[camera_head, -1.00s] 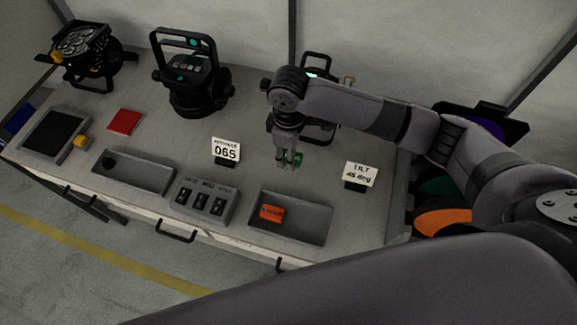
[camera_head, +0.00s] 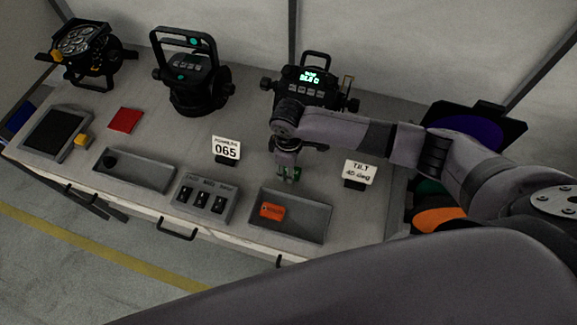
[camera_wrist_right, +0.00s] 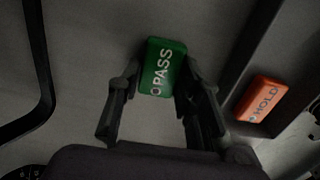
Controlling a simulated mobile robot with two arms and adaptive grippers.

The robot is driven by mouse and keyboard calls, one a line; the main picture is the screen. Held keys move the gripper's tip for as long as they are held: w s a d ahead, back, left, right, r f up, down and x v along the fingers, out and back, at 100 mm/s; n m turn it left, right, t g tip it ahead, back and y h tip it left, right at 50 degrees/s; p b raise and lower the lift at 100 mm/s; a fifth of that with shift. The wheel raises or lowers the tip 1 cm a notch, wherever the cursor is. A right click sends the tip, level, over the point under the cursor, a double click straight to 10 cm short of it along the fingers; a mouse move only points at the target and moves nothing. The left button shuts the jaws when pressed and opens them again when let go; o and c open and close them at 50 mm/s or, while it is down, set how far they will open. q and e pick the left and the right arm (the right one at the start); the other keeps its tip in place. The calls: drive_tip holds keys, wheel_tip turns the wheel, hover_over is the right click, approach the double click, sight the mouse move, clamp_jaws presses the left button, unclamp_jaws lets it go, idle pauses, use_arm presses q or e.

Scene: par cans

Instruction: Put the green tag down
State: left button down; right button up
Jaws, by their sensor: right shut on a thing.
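The green tag (camera_wrist_right: 163,67), lettered "PASS", is held between the two fingers of my right gripper (camera_wrist_right: 165,90) in the right wrist view. In the head view my right gripper (camera_head: 288,175) points down just behind the grey tray (camera_head: 318,232), and only a little of the green tag shows at its fingertips. Whether the tag touches the bench is hard to tell. An orange tag (camera_head: 272,211) lettered "HOLD" lies in that tray; it also shows in the right wrist view (camera_wrist_right: 262,99). My left gripper is not seen.
A "TILT 45 deg" card (camera_head: 359,173) stands right of my gripper and an "065" card (camera_head: 226,149) stands left. A switch box (camera_head: 205,199) sits left of the tray. Lamps (camera_head: 309,88) (camera_head: 192,85) stand behind. A red square (camera_head: 125,120) lies farther left.

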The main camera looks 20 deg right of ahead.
drive_tip(key=o, duration=0.9)
drive_tip(key=shift+o, duration=0.2)
wheel_tip(320, 180, up, 12)
drive_tip(key=b, duration=0.1)
drive_tip(key=shift+r, duration=0.1)
